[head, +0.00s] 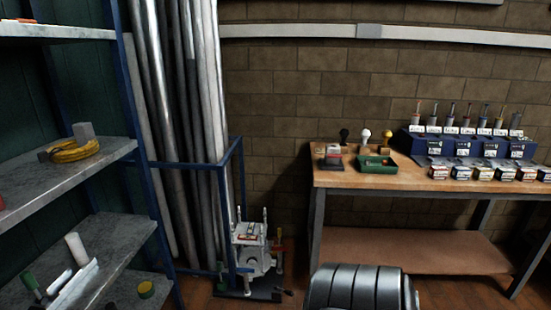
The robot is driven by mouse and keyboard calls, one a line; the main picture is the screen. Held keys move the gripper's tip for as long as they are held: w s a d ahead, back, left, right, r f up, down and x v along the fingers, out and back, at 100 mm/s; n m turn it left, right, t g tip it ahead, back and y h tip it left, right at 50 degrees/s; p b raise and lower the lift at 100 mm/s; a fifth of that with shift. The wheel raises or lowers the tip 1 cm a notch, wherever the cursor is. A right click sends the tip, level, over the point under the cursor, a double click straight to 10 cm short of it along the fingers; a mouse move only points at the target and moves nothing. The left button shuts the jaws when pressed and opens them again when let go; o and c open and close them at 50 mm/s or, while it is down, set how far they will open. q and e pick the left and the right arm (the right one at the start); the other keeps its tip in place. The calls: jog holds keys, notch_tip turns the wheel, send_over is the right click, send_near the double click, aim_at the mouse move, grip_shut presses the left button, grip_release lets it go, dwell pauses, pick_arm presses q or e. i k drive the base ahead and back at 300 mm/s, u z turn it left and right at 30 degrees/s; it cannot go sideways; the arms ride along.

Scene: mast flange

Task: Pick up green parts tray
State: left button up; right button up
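The green parts tray (376,165) sits on the wooden top of the workbench (400,183), near its left end. It is a shallow open tray with a small reddish marking or item inside, too small to make out. Neither of my grippers is in the head view.
Beside the tray are a small box with a red and white top (333,152) and several knobbed stands behind. Blue bins (463,146) and small boxes fill the bench's right side. A metal shelf (70,165), pipes (185,130) and a white floor device (250,250) stand left.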

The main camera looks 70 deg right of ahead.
aim_at(375, 167)
jog(key=z, duration=2.5)
jog(key=k, duration=0.4)
jog(key=z, duration=0.3)
jog(key=i, duration=0.5)
jog(key=z, duration=0.05)
